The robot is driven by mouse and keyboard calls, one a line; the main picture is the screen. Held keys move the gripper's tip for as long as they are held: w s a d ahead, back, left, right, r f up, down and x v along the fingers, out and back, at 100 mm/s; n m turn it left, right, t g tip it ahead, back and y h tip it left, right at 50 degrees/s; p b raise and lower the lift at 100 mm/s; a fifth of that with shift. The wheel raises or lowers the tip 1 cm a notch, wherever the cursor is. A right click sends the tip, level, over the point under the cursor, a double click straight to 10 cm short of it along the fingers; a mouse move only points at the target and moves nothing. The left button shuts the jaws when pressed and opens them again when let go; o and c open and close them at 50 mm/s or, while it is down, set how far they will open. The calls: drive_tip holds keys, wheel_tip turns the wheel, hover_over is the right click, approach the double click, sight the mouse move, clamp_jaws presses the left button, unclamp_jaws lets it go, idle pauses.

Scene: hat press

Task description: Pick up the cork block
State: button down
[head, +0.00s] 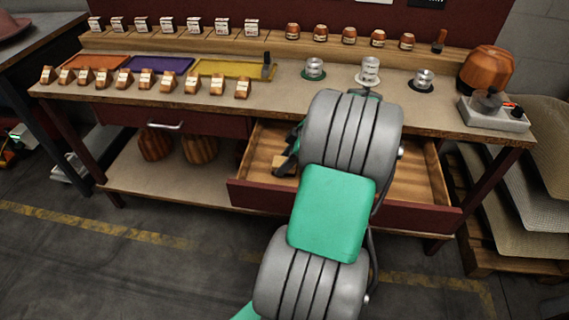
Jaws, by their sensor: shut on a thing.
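An open drawer (345,212) with a wooden inside and a dark red front juts from the workbench. My gripper (285,163) is inside the drawer, at its left part, and points down. It is shut on a small tan block, which looks like the cork block (281,168). The block is mostly hidden by the dark fingers, and I cannot tell whether it touches the drawer floor. My grey and green arm covers the middle of the drawer.
The workbench (150,98) carries a row of small wooden blocks, coloured trays (235,68), several metal pieces and a large wooden hat form (486,67). A closed drawer (172,121) is to the left. Wooden forms (200,146) stand on the lower shelf. The right part of the open drawer looks clear.

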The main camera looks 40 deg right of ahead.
wheel_tip(320, 180, up, 3)
drive_tip(key=shift+f+p, duration=0.15)
drive_tip(key=shift+p, duration=0.25)
drive_tip(key=s+a+r, duration=0.2)
drive_tip(key=s+r, duration=0.1)
drive_tip(key=s, duration=0.1)
drive_tip(key=s+a+r+p, duration=0.1)
drive_tip(key=s+a+r, duration=0.2)
drive_tip(key=s+a+r+p, duration=0.1)
drive_tip(key=s+a+r, duration=0.1)
drive_tip(key=s+r, duration=0.2)
drive_tip(key=shift+s+a, duration=0.35)
drive_tip(key=shift+a, duration=0.05)
